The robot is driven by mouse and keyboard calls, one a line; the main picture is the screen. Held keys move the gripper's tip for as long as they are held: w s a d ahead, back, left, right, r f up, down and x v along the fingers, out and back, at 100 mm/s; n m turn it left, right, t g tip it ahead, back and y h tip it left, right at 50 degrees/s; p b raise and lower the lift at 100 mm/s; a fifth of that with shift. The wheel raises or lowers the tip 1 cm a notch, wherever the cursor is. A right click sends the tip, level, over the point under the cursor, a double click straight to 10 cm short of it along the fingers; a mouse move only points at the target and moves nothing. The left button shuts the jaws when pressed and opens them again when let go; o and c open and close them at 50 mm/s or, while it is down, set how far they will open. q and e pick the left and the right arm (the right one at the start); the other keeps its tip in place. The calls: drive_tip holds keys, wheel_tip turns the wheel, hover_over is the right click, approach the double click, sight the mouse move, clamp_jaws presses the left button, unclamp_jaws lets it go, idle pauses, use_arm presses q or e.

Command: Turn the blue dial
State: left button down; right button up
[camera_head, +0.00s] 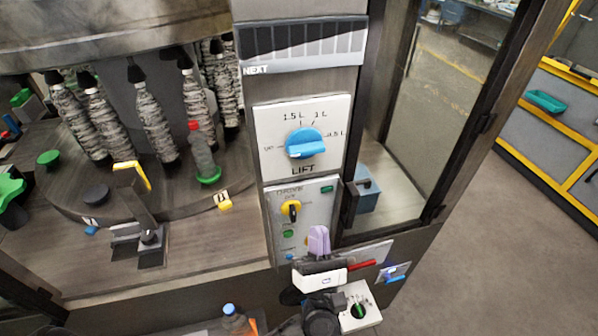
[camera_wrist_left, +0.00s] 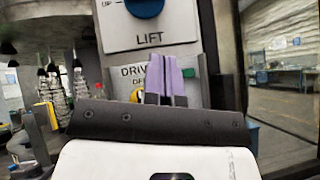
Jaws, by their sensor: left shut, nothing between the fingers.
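The blue dial (camera_head: 305,143) sits on a white panel marked LIFT, with marks such as 1.5 L and 1 L around it. Its lower part also shows at the top of the left wrist view (camera_wrist_left: 145,7). My left gripper (camera_head: 319,238) has purple fingers and is below the dial, in front of the lower DRIVE panel. In the left wrist view its fingers (camera_wrist_left: 165,75) are together, with nothing between them, and point up toward the panels. It is apart from the dial. My right gripper is not in view.
The DRIVE panel (camera_head: 310,215) below has a yellow and black switch (camera_head: 290,209) and a green button. A rotary table with wrapped spindles (camera_head: 155,125) stands at the left. A glass door (camera_head: 450,100) with a dark frame is at the right.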

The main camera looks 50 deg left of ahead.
use_arm(q)
drive_tip(key=s+a+n+g+y, duration=0.2)
drive_tip(key=n+g+y, duration=0.1)
drive_tip(key=n+g, duration=0.25)
drive_tip(key=n+p, duration=0.2)
drive_tip(key=p, duration=0.6)
approach(294, 155)
drive_tip(key=shift+m, duration=0.25)
drive_tip(key=shift+w+a+f+x, duration=0.1)
drive_tip(key=shift+a+f+x, duration=0.1)
drive_tip(key=shift+x, duration=0.95)
drive_tip(key=shift+w+a+f+x, duration=0.1)
drive_tip(key=shift+a+f+x, duration=0.1)
drive_tip(key=shift+x, duration=0.9)
drive_tip(key=shift+w+a+f+x, duration=0.1)
drive_tip(key=shift+f+x, duration=0.1)
drive_tip(key=shift+x, duration=0.95)
drive_tip(key=shift+t, duration=0.45)
